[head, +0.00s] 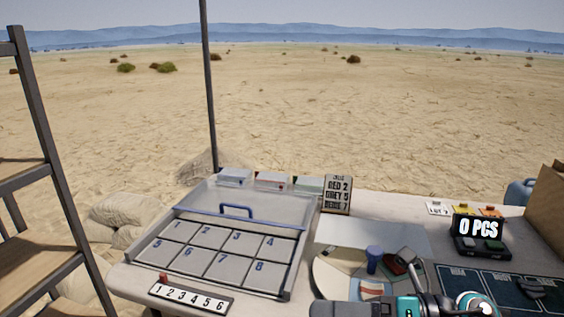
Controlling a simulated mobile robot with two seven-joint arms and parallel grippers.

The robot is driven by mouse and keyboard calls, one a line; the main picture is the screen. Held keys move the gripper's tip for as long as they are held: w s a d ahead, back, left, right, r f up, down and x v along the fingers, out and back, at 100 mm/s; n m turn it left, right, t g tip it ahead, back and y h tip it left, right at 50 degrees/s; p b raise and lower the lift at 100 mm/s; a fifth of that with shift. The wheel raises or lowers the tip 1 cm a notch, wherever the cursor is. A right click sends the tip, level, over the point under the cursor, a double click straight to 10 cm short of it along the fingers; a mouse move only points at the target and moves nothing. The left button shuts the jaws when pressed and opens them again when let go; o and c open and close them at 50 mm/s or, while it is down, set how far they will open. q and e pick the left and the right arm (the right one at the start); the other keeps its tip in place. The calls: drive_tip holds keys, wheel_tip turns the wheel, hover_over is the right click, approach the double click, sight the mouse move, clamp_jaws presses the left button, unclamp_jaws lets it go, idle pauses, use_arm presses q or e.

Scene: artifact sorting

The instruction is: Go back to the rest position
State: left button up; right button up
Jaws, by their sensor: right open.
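My right gripper (338,309) shows at the bottom edge, low over the front of the table, beside the round tray. It is open; its fingertips are partly cut off by the frame, and I see nothing held in it. My left gripper is out of view. The round tray (325,284) holds several pieces, among them a blue cup-like piece (374,254), a dark red piece (393,265) and a red-and-white banded piece (371,288). My right arm hides part of the tray's front.
A number strip (190,297) lies in front. A sign (338,194) stands behind. A "0 PCS" counter (478,228) and dark mat (500,281) are right. A shelf (40,165) stands far left.

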drive_tip(key=w+d+f+m+t+h+p, duration=0.1)
drive_tip(key=w+d+f+m+t+h, duration=0.25)
drive_tip(key=m+t, duration=0.75)
drive_tip(key=w+d+f+m+t+h+p, duration=0.1)
drive_tip(key=d+f+m+t+h, duration=0.4)
drive_tip(key=m, duration=1.1)
drive_tip(key=s+d+f+m+g+h+p, duration=0.1)
drive_tip(key=s+d+f+m+g+h, duration=0.1)
drive_tip(key=s+f+m+g+h, duration=0.5)
drive_tip(key=s+f+m, duration=0.4)
drive_tip(key=f+m, duration=0.1)
drive_tip(key=f, duration=0.2)
drive_tip(key=shift+s+d+f, duration=0.15)
drive_tip(key=shift+d+f, duration=0.1)
drive_tip(key=shift+f, duration=0.15)
